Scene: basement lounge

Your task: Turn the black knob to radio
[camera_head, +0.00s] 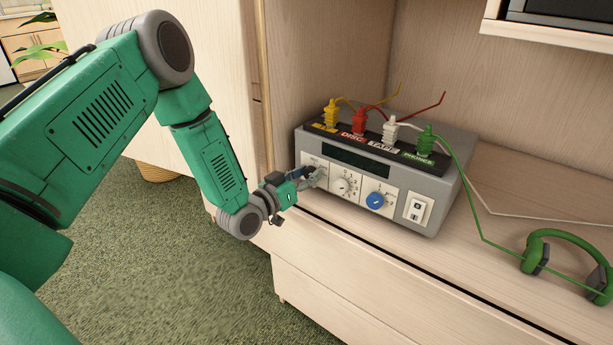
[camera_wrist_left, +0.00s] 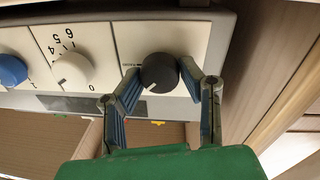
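The black knob (camera_wrist_left: 160,73) is on the leftmost white panel of the grey radio unit (camera_head: 450,192). My left gripper (camera_head: 314,177) is at the front of that panel. In the left wrist view, its two bent fingers (camera_wrist_left: 161,76) are on either side of the knob, with their tips appearing to touch its sides. In the head view the gripper hides the knob. My right gripper is not in view.
Coloured plugs with cables stand on top. Green headphones (camera_head: 568,240) lie on the wooden shelf at right. A cabinet side panel stands left of the unit.

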